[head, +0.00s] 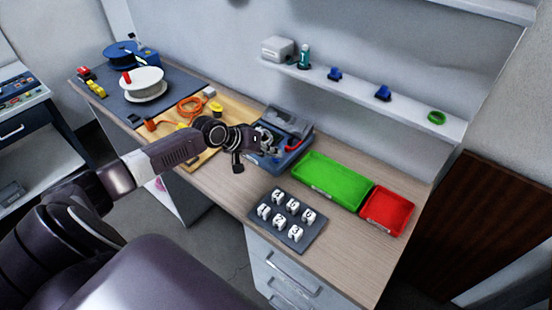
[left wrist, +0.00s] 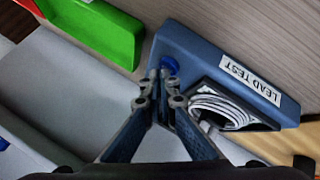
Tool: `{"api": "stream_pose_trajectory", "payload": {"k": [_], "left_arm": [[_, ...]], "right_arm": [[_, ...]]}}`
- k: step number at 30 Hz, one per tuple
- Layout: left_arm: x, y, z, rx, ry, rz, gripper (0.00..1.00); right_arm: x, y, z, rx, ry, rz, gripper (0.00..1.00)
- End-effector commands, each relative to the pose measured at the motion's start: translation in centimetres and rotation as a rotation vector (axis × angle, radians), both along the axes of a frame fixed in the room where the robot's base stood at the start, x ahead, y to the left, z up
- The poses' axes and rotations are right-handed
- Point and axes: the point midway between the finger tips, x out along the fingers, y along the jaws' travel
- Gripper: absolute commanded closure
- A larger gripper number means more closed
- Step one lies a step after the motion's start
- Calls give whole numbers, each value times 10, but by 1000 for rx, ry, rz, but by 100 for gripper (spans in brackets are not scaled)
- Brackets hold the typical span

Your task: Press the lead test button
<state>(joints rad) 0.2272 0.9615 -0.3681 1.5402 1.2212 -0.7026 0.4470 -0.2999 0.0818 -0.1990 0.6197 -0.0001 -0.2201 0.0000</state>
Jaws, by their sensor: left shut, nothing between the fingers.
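The lead test box (left wrist: 215,60) is blue and carries a white label reading LEAD TEST in the left wrist view. A round blue button (left wrist: 170,65) sits on its top face. A recess beside it holds a coiled white cable (left wrist: 220,108). My left gripper (left wrist: 159,80) is shut and empty, its fingertips right by the button and partly overlapping it. Whether they touch it I cannot tell. In the head view the left gripper (head: 261,140) is over the box (head: 290,158), hiding part of it; the button cannot be made out there. My right gripper is not in view.
A green tray (head: 303,178) and a red tray (head: 411,221) stand right of the box. A dark mat (head: 290,239) with several numbered white pieces lies in front. A wall shelf (head: 350,92) runs behind. Orange cable (head: 190,107) and spools (head: 145,84) occupy the left.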

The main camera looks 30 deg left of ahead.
Motion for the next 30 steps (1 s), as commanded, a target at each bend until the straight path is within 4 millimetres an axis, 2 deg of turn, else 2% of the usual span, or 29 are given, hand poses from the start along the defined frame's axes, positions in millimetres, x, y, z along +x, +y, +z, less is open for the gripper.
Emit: {"api": "stream_pose_trajectory", "payload": {"k": [22, 30], "left_arm": [[-1, 0, -7, 0, 2, -1, 100], [-1, 0, 2, 0, 3, -1, 100]], "right_arm": [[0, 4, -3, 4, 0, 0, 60], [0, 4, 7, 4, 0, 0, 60]]}}
